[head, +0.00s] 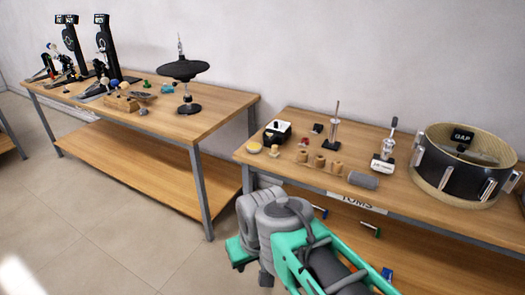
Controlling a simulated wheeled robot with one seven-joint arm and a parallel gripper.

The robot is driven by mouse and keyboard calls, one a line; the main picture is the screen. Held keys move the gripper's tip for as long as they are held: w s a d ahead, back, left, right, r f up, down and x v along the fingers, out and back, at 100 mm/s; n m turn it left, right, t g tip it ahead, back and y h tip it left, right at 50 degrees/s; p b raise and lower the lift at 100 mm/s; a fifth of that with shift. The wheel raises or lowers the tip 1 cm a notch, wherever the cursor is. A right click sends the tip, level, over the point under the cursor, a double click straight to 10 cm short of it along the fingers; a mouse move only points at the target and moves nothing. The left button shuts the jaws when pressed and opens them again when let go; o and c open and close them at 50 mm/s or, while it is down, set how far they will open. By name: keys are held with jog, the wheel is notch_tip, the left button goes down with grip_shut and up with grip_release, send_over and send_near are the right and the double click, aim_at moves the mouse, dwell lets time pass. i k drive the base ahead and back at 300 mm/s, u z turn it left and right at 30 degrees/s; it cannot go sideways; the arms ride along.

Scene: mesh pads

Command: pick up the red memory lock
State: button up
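A small red item (303,143), which looks like the red memory lock, sits on the right-hand wooden table (400,160), behind a row of small tan wooden cylinders. It is too small to make out its shape well. My arm, grey and teal, shows in the lower middle of the head view, in front of that table. The end of my arm, my gripper (250,264), is partly seen low at the table's left front corner, well apart from the red item. Its fingers are not clear, so I cannot tell whether it is open or shut.
Near the red item are a black-and-white box (277,132), tan cylinders (320,162), a grey roll (363,180) and an upright rod on a stand (333,132). A drum shell (460,165) stands at right. Another table (215,105) holds pedals and a cymbal-like pad.

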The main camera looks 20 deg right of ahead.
aim_at(306, 140)
jog(key=u, duration=0.7)
jog(key=i, duration=2.15)
jog(key=z, duration=0.95)
jog(key=i, duration=0.85)
jog(key=z, duration=1.2)
jog(key=i, duration=0.25)
jog(key=z, duration=0.1)
